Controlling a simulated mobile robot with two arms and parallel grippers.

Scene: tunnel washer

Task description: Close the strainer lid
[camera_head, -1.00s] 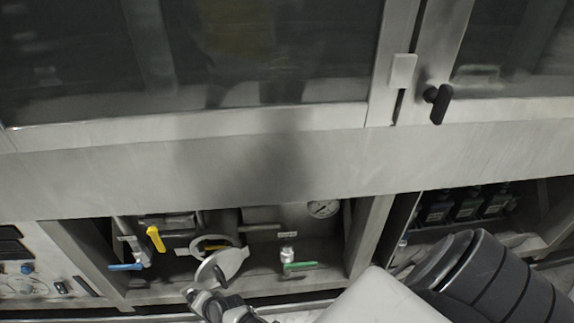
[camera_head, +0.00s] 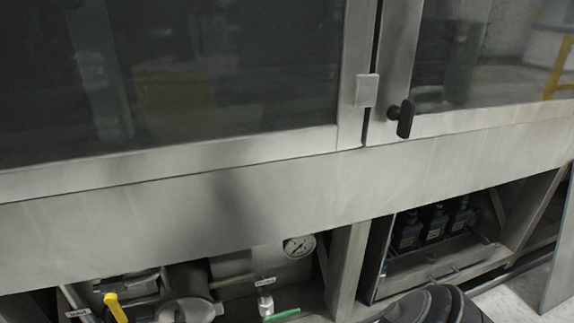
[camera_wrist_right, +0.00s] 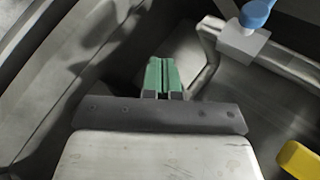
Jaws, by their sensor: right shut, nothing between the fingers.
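The strainer (camera_head: 185,311) is at the bottom edge of the head view, in the left open bay under the machine. A pale round face, apparently its lid, seems to lie over the opening. The picture's edge cuts it off, so I cannot tell whether it is fully seated. My right gripper (camera_wrist_right: 163,78) shows in the right wrist view with its green fingertips together and empty. It is near pipework, and the lid cannot be made out there. My left gripper is out of view.
A yellow valve handle (camera_head: 115,307) is left of the strainer, and it also shows in the wrist view (camera_wrist_right: 298,160). A blue handle (camera_wrist_right: 257,12) tops a pipe. A green handle (camera_head: 282,315) and a gauge (camera_head: 299,246) are to the right. A steel beam (camera_head: 180,225) overhangs the bay.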

